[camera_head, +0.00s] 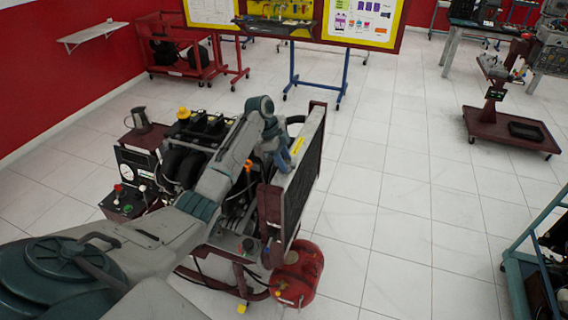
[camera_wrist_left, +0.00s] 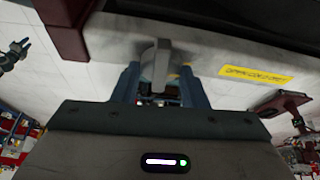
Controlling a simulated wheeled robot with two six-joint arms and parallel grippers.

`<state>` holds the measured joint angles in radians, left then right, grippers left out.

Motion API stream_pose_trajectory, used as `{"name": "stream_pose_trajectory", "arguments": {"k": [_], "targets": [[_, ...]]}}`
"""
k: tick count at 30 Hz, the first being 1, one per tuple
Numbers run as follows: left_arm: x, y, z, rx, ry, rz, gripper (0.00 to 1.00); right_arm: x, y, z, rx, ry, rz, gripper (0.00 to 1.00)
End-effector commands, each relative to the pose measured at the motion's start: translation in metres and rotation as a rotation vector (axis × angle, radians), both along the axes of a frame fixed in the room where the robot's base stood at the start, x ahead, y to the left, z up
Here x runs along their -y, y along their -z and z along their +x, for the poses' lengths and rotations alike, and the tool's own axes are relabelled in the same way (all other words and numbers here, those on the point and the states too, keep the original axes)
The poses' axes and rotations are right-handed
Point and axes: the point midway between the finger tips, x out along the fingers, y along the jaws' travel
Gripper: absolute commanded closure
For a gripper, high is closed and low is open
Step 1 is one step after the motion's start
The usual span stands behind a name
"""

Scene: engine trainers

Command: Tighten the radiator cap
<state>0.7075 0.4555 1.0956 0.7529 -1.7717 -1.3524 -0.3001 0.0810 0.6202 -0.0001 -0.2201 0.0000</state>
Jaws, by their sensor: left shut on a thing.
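The radiator (camera_head: 306,175) stands upright at the right end of the engine trainer, with a pale top tank and a yellow label (camera_head: 297,146). My left gripper (camera_head: 283,158) is down at the radiator's top. In the left wrist view, the blue fingers (camera_wrist_left: 160,85) are shut on the grey radiator cap (camera_wrist_left: 157,58), which sits between them against the pale tank. The label (camera_wrist_left: 255,76) shows to the right of the cap there. In the head view the cap is hidden by the gripper. I cannot tell how tight the cap is. My right gripper is not in view.
The engine trainer (camera_head: 188,160) with hoses and a yellow cap (camera_head: 183,113) lies left of the radiator, partly behind my left arm. A red tank (camera_head: 300,272) sits low at the front. Tiled floor to the right is clear up to a teal cart (camera_head: 520,275).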

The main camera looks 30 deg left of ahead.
Motion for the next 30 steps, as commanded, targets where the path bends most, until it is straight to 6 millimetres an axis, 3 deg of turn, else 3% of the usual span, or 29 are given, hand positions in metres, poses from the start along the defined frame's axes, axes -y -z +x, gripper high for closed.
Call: {"name": "stream_pose_trajectory", "arguments": {"k": [9,24,25,27,30], "targets": [[-0.0005,-0.0005,0.0013,0.003,0.101,0.001,0.84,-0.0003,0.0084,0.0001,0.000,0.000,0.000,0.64],[-0.0003,-0.0008,0.0011,0.002,0.115,0.002,0.84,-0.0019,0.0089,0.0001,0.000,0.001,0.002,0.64],[-0.0003,-0.0008,0.0011,0.002,0.115,0.002,0.55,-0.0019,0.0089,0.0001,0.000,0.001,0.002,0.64],[-0.0003,-0.0007,0.0010,0.001,0.114,0.002,0.41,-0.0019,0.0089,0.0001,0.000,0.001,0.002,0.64],[-0.0002,-0.0005,0.0009,0.001,0.114,0.001,0.39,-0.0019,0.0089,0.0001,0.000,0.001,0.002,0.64]]}}
